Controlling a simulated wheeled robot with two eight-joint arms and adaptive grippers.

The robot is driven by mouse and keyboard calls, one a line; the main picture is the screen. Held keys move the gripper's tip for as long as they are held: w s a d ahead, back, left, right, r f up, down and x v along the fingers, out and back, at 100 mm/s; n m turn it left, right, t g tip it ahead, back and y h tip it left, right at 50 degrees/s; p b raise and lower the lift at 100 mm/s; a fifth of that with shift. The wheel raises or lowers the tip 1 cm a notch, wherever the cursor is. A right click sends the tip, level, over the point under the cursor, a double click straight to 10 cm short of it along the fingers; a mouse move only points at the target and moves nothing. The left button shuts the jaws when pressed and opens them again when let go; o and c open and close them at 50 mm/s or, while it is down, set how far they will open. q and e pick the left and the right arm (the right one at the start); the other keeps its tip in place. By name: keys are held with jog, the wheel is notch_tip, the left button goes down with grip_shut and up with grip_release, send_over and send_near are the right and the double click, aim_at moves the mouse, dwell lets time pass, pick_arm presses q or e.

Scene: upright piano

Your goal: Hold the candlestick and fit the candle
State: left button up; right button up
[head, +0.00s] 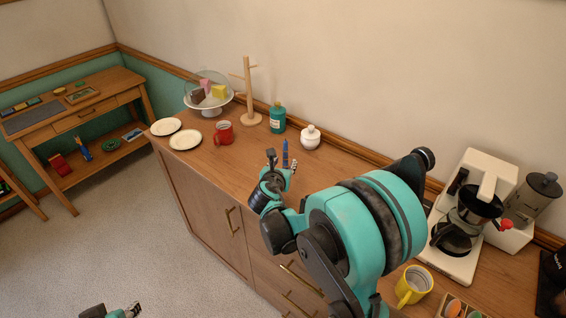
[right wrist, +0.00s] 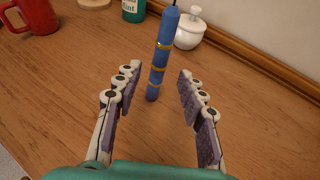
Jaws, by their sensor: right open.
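The blue candle (head: 285,153) with gold bands stands upright on the wooden cabinet top, and in the right wrist view (right wrist: 160,62) it rises between my fingers. My right gripper (head: 281,163) is open around it. In the right wrist view the open fingers (right wrist: 158,76) have a gap on both sides of the candle. My left gripper (head: 124,312) shows only partly at the bottom left edge, low over the floor, and its jaws cannot be made out. I see no candlestick in either view.
Behind the candle stand a teal jar (head: 277,119), a white lidded pot (head: 310,138) and a wooden mug tree (head: 249,95). A red mug (head: 224,132) and plates (head: 186,139) are to the left. A coffee maker (head: 466,220) and yellow mug (head: 414,284) are to the right.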

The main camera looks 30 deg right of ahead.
aim_at(287, 148)
jog(key=b+x, duration=0.1)
jog(key=x, duration=0.3)
jog(key=shift+w+b, duration=0.3)
jog(key=shift+b, duration=0.05)
jog(key=shift+r, duration=0.15)
jog(key=shift+s, duration=0.1)
grip_shut()
jog(key=shift+r+p, duration=0.35)
jog(key=shift+r, duration=0.1)
jog(key=r+p, duration=0.1)
jog(key=r, duration=0.1)
jog(key=r+p, duration=0.1)
jog(key=r, duration=0.1)
jog(key=shift+s+d, duration=0.2)
jog(key=s+d+r+p, duration=0.4)
jog(key=s+d+r, duration=0.1)
jog(key=s, duration=0.4)
jog(key=shift+s+d+r, duration=0.2)
jog(key=shift+s+r, duration=0.05)
jog(key=shift+r, duration=0.25)
